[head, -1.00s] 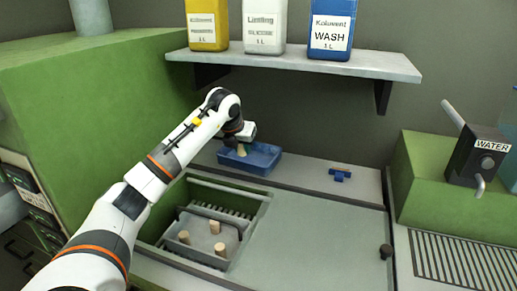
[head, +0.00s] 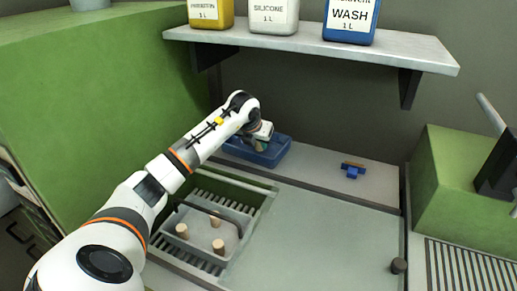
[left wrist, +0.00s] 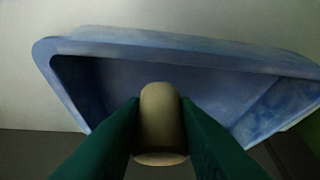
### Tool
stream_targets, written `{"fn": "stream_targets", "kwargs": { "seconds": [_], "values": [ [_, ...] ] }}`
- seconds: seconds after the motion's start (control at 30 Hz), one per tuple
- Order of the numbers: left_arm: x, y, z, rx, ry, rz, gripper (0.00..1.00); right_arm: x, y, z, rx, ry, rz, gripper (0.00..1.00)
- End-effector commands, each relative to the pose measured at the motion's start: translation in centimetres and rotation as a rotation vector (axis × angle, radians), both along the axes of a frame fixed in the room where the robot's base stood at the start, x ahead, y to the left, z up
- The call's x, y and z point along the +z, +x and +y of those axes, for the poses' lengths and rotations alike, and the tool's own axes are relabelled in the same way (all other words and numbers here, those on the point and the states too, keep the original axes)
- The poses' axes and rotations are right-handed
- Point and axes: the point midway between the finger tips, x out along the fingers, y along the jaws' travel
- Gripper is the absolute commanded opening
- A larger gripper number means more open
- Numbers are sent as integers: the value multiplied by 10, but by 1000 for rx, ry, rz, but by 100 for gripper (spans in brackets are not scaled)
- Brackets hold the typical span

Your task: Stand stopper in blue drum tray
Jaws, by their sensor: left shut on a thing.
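The blue drum tray (head: 278,157) stands on the ledge below the shelf and also fills much of the left wrist view (left wrist: 90,48). My left gripper (head: 259,147) is over the tray. Its green fingers are shut on a tan cork stopper, which shows clearly between them in the left wrist view (left wrist: 160,115). The stopper is roughly upright in the head view, but I cannot tell whether its lower end touches the tray floor. My right gripper is out of view.
A grey tray (head: 184,252) with several stoppers, one of them a cork (head: 218,246), sits in the sink at lower left. A shelf (head: 320,45) with bottles hangs above the tray. A small blue part (head: 352,172) lies right of it. The grey worktop (head: 320,225) is mostly clear.

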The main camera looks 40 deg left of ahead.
Motion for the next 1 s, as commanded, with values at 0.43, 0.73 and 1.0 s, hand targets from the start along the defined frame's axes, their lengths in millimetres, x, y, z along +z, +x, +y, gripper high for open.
{"fn": "stream_targets", "kwargs": {
  "seconds": [0.43,0.73,1.0],
  "values": [
    [-28,0,0,-1,0,2,6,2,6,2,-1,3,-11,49],
    [-29,0,0,0,-1,2,48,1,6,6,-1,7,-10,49],
    [-24,-1,0,-1,0,1,48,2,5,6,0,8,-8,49]
  ]
}}
